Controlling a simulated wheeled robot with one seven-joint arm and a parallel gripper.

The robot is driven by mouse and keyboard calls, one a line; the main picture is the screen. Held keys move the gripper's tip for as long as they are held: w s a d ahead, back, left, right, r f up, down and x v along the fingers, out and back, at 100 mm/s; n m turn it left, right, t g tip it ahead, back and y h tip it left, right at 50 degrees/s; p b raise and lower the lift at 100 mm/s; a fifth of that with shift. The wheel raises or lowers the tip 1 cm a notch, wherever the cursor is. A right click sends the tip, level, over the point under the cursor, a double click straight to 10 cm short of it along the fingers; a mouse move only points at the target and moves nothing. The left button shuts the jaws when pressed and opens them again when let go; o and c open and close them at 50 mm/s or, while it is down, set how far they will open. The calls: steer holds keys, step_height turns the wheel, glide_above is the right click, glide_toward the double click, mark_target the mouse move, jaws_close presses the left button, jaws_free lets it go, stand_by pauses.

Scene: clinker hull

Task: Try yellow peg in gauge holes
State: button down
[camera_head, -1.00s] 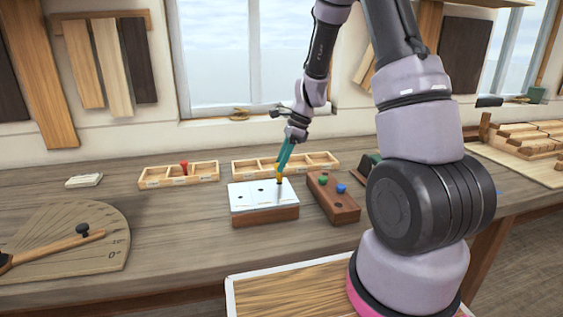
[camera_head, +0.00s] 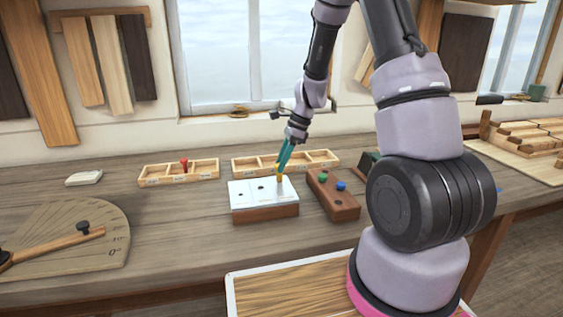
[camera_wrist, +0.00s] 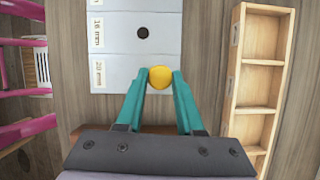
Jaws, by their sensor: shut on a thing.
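The yellow peg (camera_head: 279,173) is held upright, or nearly so, over the right end of the gauge block. The gauge (camera_head: 248,195) has a pale top plate with dark holes on a brown wooden base. My gripper (camera_head: 281,166) is shut on the peg from above. In the wrist view the peg's round yellow head (camera_wrist: 160,77) sits between the teal fingertips, over the section marked 20 mm. That section's hole is hidden, and I cannot tell whether the peg's lower end is in it. The open hole (camera_wrist: 142,32) of the 16 mm section shows beside it.
A brown block (camera_head: 334,199) with a green and a blue peg stands just right of the gauge. Behind are two compartment trays, the left one (camera_head: 179,173) holding a red peg, the right one (camera_head: 318,159) near my gripper. A protractor board (camera_head: 85,240) lies left.

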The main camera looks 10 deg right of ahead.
steer(key=shift+f, duration=1.05)
stand_by(0.4)
steer(key=shift+r, duration=2.65)
